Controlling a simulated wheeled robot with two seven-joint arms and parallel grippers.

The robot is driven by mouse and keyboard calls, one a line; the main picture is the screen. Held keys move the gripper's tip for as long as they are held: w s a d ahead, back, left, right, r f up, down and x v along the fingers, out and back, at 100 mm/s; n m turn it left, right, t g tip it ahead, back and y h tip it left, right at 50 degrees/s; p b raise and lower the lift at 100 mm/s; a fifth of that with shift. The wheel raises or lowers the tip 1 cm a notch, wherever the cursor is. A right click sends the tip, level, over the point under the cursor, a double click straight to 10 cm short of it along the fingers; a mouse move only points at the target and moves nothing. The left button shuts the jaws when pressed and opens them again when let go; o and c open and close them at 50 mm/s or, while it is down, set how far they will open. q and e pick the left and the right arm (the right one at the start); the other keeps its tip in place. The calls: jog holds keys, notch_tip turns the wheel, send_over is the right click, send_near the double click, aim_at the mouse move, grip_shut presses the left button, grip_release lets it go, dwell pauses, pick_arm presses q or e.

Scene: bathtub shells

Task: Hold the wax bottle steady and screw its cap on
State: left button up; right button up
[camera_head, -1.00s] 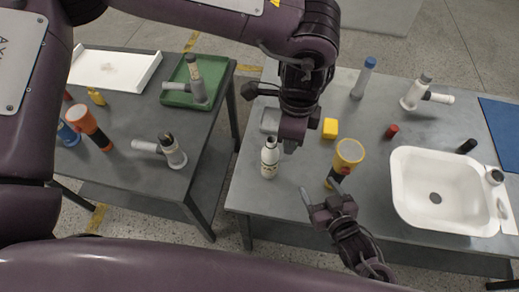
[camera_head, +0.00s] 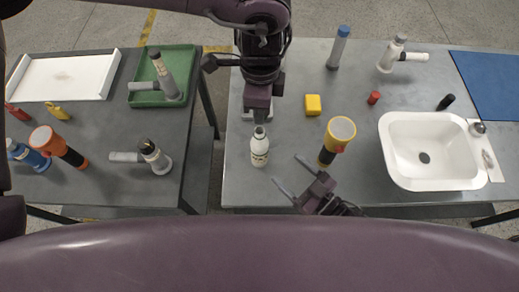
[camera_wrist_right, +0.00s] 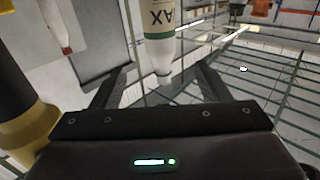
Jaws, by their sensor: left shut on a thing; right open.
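The white wax bottle (camera_head: 259,152) stands upright near the left end of the right-hand table. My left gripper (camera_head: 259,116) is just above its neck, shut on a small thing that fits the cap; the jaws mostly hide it. My right gripper (camera_head: 292,176) is open and empty, low at the bottle's right, its fingers toward the bottle and apart from it. In the right wrist view the bottle (camera_wrist_right: 160,38) appears with its lettering upside down. Its narrow end points between the open fingers (camera_wrist_right: 160,85), and I see no jaws around it there.
A yellow-headed torch (camera_head: 340,130) stands close right of my right gripper. A yellow block (camera_head: 313,105) and a red cylinder (camera_head: 373,97) lie farther back. A white basin (camera_head: 397,165) takes up the right side. The table's left edge is close to the bottle.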

aim_at(266, 150)
pick_arm(q)
jog(key=shift+w+a, duration=0.1)
pick_arm(e)
jog(key=x, duration=1.2)
jog(key=shift+f, duration=0.1)
jog(key=shift+s, duration=0.1)
jog(key=shift+d, duration=0.1)
jog(key=c, duration=1.5)
pick_arm(q)
jog(key=shift+f, duration=2.55)
pick_arm(e)
jog(key=shift+o, duration=0.2)
pick_arm(q)
jog(key=shift+f, duration=0.9)
jog(key=shift+f, duration=0.55)
pick_arm(e)
grip_shut()
